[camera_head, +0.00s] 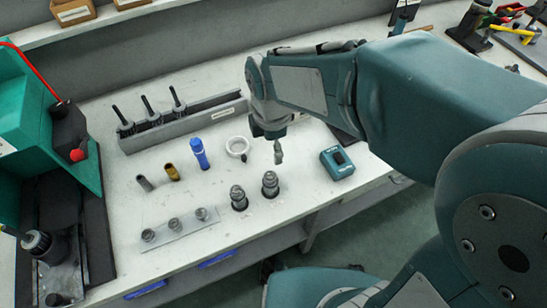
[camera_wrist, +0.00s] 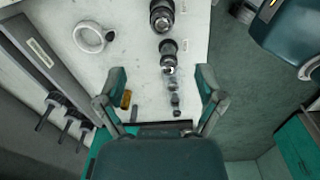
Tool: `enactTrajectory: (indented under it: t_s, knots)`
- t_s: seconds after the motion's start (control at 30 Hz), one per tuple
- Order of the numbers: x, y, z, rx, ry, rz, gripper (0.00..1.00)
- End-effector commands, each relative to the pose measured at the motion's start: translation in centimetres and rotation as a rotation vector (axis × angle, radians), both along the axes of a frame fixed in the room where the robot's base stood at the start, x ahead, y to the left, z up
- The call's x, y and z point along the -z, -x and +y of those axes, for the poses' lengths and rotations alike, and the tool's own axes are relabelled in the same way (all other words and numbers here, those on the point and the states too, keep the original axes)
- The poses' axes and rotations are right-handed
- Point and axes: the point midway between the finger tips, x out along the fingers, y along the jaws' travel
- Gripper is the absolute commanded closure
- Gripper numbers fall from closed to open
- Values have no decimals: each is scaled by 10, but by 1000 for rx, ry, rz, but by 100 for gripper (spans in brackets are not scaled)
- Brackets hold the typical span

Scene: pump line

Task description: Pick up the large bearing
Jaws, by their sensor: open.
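I cannot tell for sure which part is the large bearing. Two stepped grey metal parts (camera_head: 239,197) (camera_head: 270,184) stand on dark round bases near the bench's front edge. Three smaller round metal pieces (camera_head: 175,224) sit in a row on a light grey strip to their left. A pale ring (camera_head: 237,147) lies flat behind the stepped parts, and it also shows in the wrist view (camera_wrist: 80,38). My gripper (camera_head: 278,152) is above the bench, behind and above the right stepped part. In the wrist view my gripper (camera_wrist: 158,98) has its fingers wide apart with nothing held.
A long grey rack (camera_head: 185,122) with black-handled tools is behind. A teal box (camera_head: 337,163) lies at right. A green machine (camera_head: 35,120) stands far left.

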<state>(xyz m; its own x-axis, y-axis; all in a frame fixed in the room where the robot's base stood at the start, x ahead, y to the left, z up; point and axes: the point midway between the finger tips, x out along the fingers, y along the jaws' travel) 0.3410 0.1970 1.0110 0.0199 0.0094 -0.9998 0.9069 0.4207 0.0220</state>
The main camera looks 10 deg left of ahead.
Motion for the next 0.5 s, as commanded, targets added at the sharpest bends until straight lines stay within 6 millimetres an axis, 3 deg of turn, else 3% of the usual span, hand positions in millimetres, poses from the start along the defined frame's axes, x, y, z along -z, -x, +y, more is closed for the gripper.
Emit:
enactTrajectory:
  t_s: [0.2,0.5]
  knots:
    - [14,0,6,-120,8,24,13]
    - [58,1,4,-117,7,24,13]
